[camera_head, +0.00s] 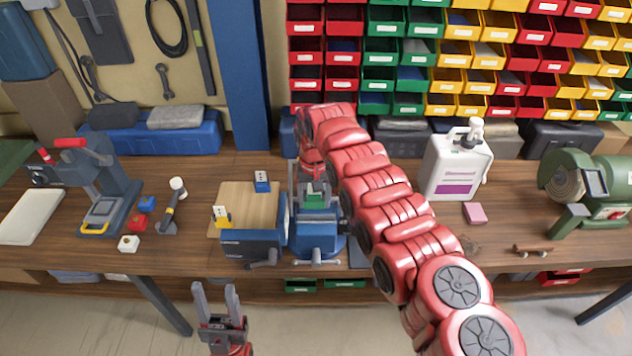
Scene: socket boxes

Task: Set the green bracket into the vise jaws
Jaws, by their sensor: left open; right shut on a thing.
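The blue vise (318,240) stands at the front middle of the wooden bench. The green bracket (315,201) shows at the vise jaws, partly hidden by my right gripper (312,184) and by the jaw parts. My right gripper comes down over the vise from above and is shut on the bracket. I cannot tell whether the bracket touches the jaw bottom. My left gripper (215,290) is open and empty, in front of and below the bench edge.
A press (95,195) stands at far left. A white jug (457,165), pink block (474,213) and green grinder (600,185) are at right. Coloured bins (460,55) line the back.

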